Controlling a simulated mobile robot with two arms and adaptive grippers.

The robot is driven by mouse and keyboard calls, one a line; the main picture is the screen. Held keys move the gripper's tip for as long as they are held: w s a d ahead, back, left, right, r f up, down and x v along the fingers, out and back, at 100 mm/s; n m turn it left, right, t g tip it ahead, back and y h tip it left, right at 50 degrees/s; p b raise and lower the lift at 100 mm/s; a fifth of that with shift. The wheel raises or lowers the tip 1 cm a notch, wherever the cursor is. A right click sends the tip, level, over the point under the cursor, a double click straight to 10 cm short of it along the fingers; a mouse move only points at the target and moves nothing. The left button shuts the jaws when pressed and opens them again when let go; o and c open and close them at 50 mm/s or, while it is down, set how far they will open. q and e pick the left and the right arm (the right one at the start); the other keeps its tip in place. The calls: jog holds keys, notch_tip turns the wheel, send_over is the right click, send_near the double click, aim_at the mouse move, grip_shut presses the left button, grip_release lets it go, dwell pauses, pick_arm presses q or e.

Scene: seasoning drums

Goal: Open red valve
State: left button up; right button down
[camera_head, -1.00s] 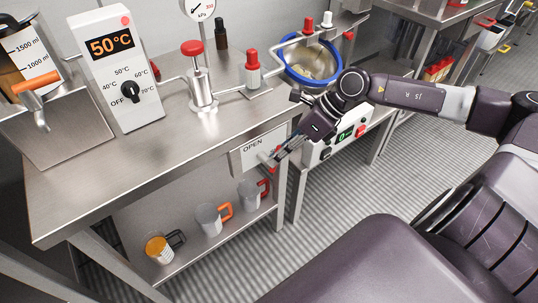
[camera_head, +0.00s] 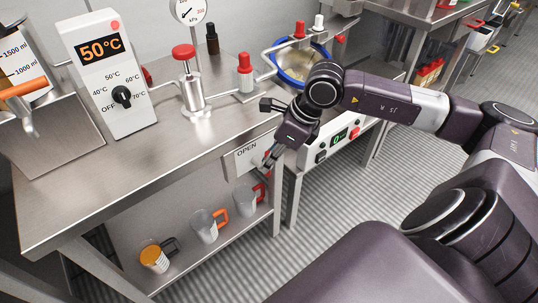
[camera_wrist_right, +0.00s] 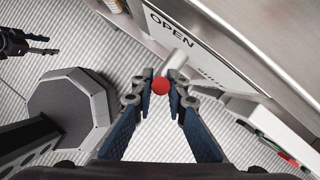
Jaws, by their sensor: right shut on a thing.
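My right gripper (camera_head: 270,161) reaches down to the front of the steel table, beside a plate marked OPEN (camera_head: 243,158). In the right wrist view, the right gripper (camera_wrist_right: 161,84) is shut on a round red knob (camera_wrist_right: 160,86). The knob sits at the end of a short metal rod (camera_wrist_right: 177,62) that comes out of the OPEN plate (camera_wrist_right: 200,52). In the head view my fingers hide the knob. My left gripper (camera_wrist_right: 43,44) shows at the left edge of the right wrist view, with its two fingers apart and nothing seen between them.
A red-topped steel valve (camera_head: 190,80) and a temperature box (camera_head: 108,75) stand on the table. A blue-rimmed bowl (camera_head: 290,77) is behind my right arm. A control box (camera_head: 335,140) is just right of the gripper. Jugs (camera_head: 205,226) stand on the lower shelf.

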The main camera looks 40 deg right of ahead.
jog(key=c, duration=1.9)
grip_release()
jog(key=shift+f, duration=0.1)
jog(key=shift+d+r, duration=0.1)
jog(key=shift+r, duration=0.2)
jog(key=v, duration=1.1)
jog(key=shift+r, duration=0.15)
jog(key=shift+s, duration=0.1)
